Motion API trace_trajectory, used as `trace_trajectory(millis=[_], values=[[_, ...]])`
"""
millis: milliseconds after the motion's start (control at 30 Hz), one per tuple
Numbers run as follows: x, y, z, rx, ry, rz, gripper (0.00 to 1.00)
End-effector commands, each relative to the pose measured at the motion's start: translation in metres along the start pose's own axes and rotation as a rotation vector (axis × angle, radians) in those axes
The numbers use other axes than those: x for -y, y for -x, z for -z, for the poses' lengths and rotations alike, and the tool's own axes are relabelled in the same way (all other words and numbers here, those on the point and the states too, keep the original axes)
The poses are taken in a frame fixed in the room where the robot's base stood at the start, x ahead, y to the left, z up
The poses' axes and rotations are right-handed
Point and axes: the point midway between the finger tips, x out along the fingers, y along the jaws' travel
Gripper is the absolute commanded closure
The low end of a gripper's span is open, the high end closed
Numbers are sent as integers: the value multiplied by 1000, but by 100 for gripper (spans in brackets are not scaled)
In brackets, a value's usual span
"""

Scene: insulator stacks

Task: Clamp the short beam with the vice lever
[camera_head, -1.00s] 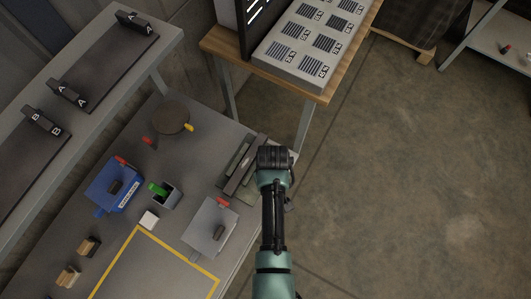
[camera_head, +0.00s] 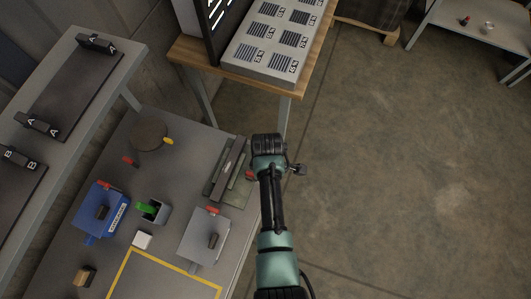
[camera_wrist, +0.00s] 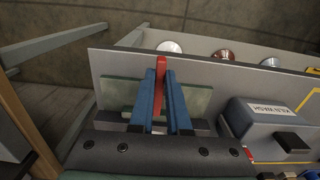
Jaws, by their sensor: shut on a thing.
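My gripper (camera_wrist: 161,95) has two blue fingers shut on a red lever (camera_wrist: 160,68) in the wrist view. The lever stands up between the fingertips. In the head view my gripper is hidden beneath my wrist, beside the vice. The vice (camera_head: 222,177) has long dark grey bars on a greenish plate (camera_head: 237,193) at the bench's right edge. A red piece (camera_head: 250,176) shows next to my arm there. The greenish plate (camera_wrist: 115,92) also shows behind the fingers in the wrist view. I cannot tell which bar is the short beam, or how tightly it is held.
A blue box (camera_head: 98,216), a small box with a green part (camera_head: 150,209) and a grey box with a red tab (camera_head: 207,236) stand on the bench. A round dark disc (camera_head: 148,135) is behind them. A wooden table (camera_head: 188,50) stands beyond.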

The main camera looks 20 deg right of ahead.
Motion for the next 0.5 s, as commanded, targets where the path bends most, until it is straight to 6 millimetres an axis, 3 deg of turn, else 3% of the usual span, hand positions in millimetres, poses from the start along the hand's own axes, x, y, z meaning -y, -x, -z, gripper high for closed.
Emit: trace_trajectory(millis=[500], values=[[-4,1,1,-2,44,-4,100]])
